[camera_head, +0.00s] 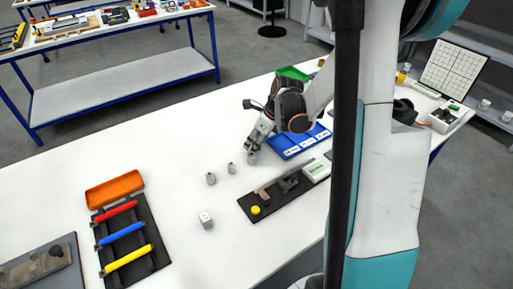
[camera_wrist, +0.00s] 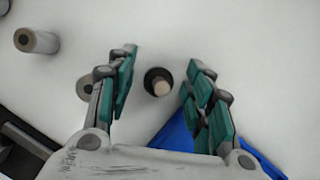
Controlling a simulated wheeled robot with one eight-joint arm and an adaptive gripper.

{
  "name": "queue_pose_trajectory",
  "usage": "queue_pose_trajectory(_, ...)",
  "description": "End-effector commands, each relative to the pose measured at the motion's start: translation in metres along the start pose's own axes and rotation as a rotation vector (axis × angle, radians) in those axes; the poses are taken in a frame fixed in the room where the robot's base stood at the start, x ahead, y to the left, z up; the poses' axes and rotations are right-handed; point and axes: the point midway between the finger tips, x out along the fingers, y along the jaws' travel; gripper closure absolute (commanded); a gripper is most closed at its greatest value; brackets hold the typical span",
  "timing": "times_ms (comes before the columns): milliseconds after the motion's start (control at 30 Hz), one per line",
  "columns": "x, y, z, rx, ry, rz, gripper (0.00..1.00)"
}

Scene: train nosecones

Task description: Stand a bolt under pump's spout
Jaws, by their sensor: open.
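Several small grey upright cylinders, which look like the bolts, stand on the white table. In the head view one (camera_head: 211,178) is at the left, a second (camera_head: 231,168) is beside it, and a third (camera_head: 252,158) is under my gripper (camera_head: 254,146). In the wrist view my gripper (camera_wrist: 160,66) is open, with a dark-rimmed, pale-centred piece (camera_wrist: 159,82) between its fingers, apart from both. A round grey piece (camera_wrist: 84,88) is partly hidden by the left finger. Another cylinder (camera_wrist: 37,40) stands at upper left. I cannot make out a pump or spout for certain.
A blue labelled bin (camera_head: 292,147) is right of my gripper. A dark plate with a yellow knob (camera_head: 255,210) lies in front. A white block (camera_head: 205,219), an orange tray (camera_head: 114,190) and a rack of coloured bars (camera_head: 122,234) are left. The table between is clear.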

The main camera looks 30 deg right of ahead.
Motion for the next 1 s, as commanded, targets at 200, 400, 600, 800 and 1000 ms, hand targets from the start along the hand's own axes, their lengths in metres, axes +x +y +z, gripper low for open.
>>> queue_pose_trajectory(200, 0.0, 0.0, 0.0, 0.0, 0.0, 0.0, 0.55)
queue_pose_trajectory(400, 0.0, 0.0, 0.0, 0.0, 0.0, 0.0, 0.98)
queue_pose_trajectory(600, 0.0, 0.0, 0.0, 0.0, 0.0, 0.0, 1.0)
queue_pose_trajectory(800, -0.003, 0.0, 0.001, 0.0, 0.0, 0.0, 1.0)
queue_pose_trajectory(1000, -0.021, 0.0, 0.009, 0.0, 0.0, 0.0, 1.0)
